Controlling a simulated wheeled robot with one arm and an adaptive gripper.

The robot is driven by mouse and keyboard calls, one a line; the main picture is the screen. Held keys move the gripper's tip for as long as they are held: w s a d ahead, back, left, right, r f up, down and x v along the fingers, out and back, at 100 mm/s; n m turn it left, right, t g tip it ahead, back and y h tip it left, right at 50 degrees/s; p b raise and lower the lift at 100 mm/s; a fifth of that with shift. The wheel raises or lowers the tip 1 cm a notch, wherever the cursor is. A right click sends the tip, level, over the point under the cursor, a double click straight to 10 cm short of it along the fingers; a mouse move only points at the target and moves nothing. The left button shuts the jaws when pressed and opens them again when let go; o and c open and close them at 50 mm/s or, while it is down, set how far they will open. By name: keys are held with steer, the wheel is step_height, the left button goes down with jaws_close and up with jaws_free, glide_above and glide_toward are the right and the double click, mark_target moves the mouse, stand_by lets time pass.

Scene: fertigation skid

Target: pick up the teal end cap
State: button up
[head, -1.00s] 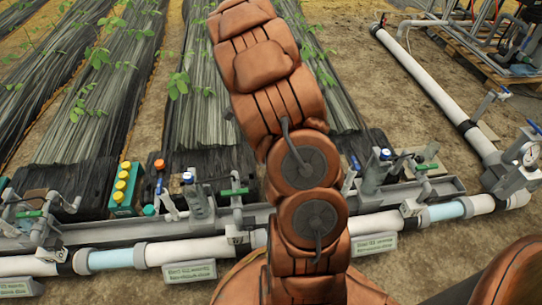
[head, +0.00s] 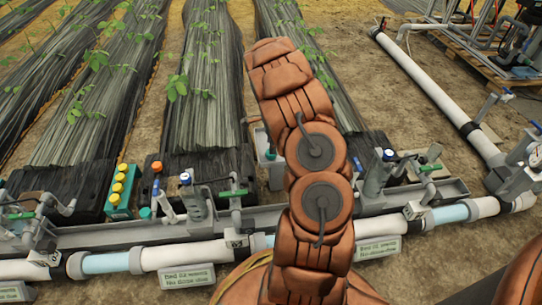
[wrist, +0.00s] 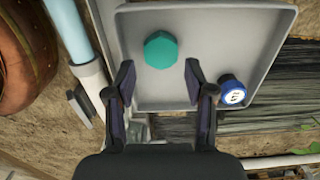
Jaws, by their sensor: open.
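The teal end cap (wrist: 161,50) is a faceted disc lying on a grey tray (wrist: 262,20) in the wrist view. My gripper (wrist: 158,73) is open, with one finger on each side of the view. The cap shows between and just beyond the two fingertips, nearer the left one. Nothing is between the fingers, and I cannot tell the height gap to the cap. In the head view my arm hides the gripper.
A blue-topped round cap (wrist: 231,90) stands close to the right finger. A pipe with a light blue section (wrist: 67,30) runs past the tray's left. In the head view, a green box with yellow caps (head: 120,195) and an orange cap (head: 157,167) stand left of my arm.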

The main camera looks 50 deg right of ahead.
step_height(320, 180, down, 4)
steer(key=shift+w+f+b, duration=0.15)
steer(key=shift+f+b, duration=0.05)
steer(key=shift+b, duration=0.7)
steer(key=shift+c, duration=0.3)
steer(key=shift+r, duration=0.1)
steer(key=c, duration=0.6)
